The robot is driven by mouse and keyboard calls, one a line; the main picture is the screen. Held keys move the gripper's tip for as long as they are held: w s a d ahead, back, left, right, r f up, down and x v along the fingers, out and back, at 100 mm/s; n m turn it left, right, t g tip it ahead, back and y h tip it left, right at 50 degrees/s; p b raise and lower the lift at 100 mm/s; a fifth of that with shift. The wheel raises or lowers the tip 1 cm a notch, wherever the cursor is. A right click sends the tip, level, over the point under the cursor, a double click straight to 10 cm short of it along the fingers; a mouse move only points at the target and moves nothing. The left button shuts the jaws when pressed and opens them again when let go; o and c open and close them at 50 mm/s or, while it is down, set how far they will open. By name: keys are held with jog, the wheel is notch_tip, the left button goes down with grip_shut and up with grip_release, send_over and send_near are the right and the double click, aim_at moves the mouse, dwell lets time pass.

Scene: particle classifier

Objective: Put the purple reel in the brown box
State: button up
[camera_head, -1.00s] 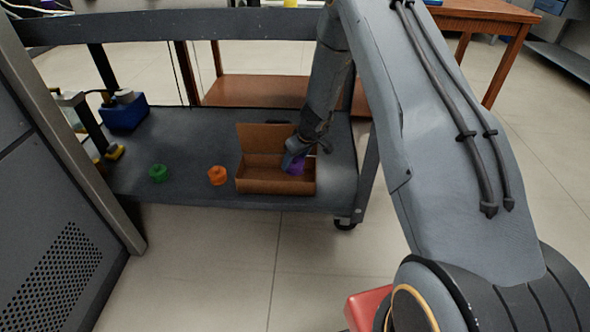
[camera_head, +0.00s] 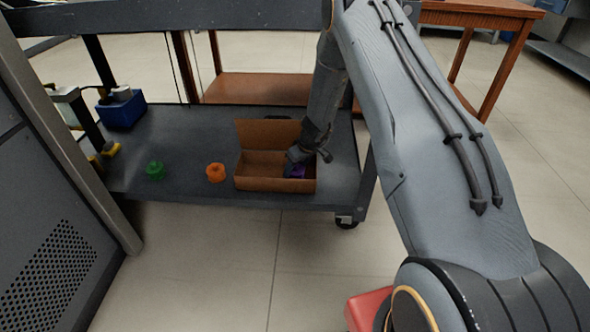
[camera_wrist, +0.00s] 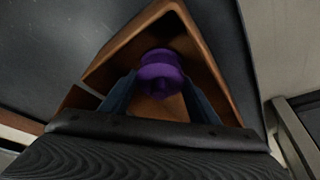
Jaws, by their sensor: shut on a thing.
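The purple reel (camera_head: 298,171) is inside the right part of the open brown box (camera_head: 262,184), mostly hidden behind my gripper and the box's front wall. In the wrist view the purple reel (camera_wrist: 160,72) sits between the two blue fingers of my gripper (camera_wrist: 160,90), which is shut on it. The walls of the brown box (camera_wrist: 215,62) surround the reel in that view. My gripper (camera_head: 294,165) reaches down into the box from above. I cannot tell whether the reel touches the box floor.
The box stands on the dark lower shelf of a cart (camera_head: 190,135). An orange reel (camera_head: 216,172) and a green reel (camera_head: 156,170) stand left of it. A blue bin (camera_head: 121,110) is at the back left. The box's lid flap (camera_head: 267,134) stands up behind.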

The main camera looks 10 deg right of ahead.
jog(key=shift+f, duration=0.1)
jog(key=o, duration=1.2)
jog(key=shift+c, duration=0.2)
